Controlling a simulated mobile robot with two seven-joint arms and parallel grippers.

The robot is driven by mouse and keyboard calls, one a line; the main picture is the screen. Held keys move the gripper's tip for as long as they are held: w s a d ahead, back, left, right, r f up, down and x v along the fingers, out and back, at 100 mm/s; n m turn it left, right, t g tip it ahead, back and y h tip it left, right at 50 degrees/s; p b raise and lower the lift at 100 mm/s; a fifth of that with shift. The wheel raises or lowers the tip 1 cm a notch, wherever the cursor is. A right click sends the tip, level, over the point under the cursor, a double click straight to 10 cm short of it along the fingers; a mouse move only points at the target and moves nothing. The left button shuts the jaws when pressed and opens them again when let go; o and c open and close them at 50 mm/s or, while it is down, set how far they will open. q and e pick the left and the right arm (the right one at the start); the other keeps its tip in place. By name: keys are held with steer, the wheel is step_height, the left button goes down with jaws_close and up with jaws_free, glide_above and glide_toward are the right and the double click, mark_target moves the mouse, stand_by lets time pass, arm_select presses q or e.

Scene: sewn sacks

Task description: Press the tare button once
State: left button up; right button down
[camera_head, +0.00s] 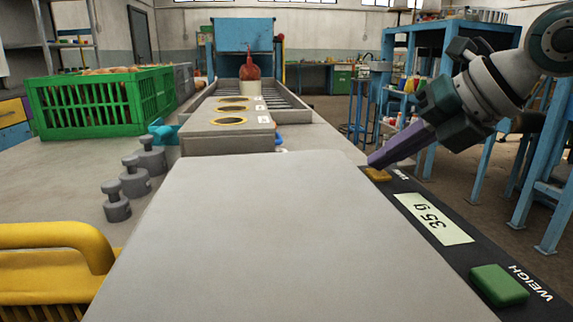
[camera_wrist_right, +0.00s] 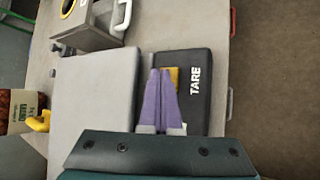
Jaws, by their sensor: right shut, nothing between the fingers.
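The scale has a bare grey plate (camera_head: 250,235) and a black panel (camera_head: 470,250) along its right side. The yellow tare button (camera_head: 377,174) is at the panel's far end, beside the word TARE. It also shows in the wrist view (camera_wrist_right: 174,76), partly covered by my fingers. My right gripper (camera_head: 373,162) has purple fingers, shut and empty, with the tips right at the tare button. In the wrist view the tips (camera_wrist_right: 160,72) overlap the button's left part. I cannot tell whether they touch it. The display (camera_head: 433,218) reads 35 g. My left gripper is not in view.
A green WEIGH button (camera_head: 498,285) is at the panel's near end. Grey weights (camera_head: 134,176) stand left of the plate. A box with round openings (camera_head: 228,135) stands behind it. A green crate (camera_head: 90,105) and a yellow-handled container (camera_head: 50,245) are at the left.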

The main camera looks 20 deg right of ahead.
mark_target(385, 176)
steer(key=shift+r+p, duration=0.65)
steer(key=shift+r, duration=0.2)
step_height(385, 176, up, 5)
steer(key=p, duration=0.4)
steer(key=shift+r, duration=0.1)
stand_by(0.4)
